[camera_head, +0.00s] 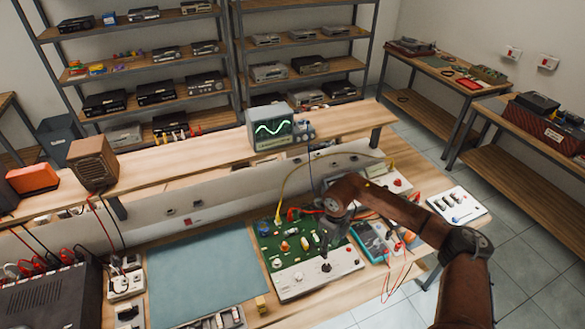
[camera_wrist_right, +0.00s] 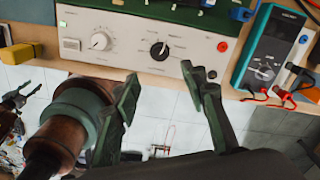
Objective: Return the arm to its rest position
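My right arm (camera_head: 400,210) comes in from the right and reaches over the workbench in the head view. Its gripper (camera_head: 328,238) is above the green-and-white control unit (camera_head: 305,278), partly hidden by the wrist. In the right wrist view, the right gripper (camera_wrist_right: 160,84) has its two fingers apart with nothing between them. The unit's white panel (camera_wrist_right: 125,40), with a grey knob and a black knob (camera_wrist_right: 158,49), lies beyond the fingertips. My left gripper does not show in the head view. Dark prongs (camera_wrist_right: 20,97) at the wrist view's left edge may belong to it; I cannot tell their state.
A teal multimeter (camera_head: 370,242) with red and black leads lies right of the unit. A yellow block (camera_head: 261,304) is near the front edge. An oscilloscope (camera_head: 270,128) stands on the raised shelf. The blue-grey mat (camera_head: 205,275) is clear.

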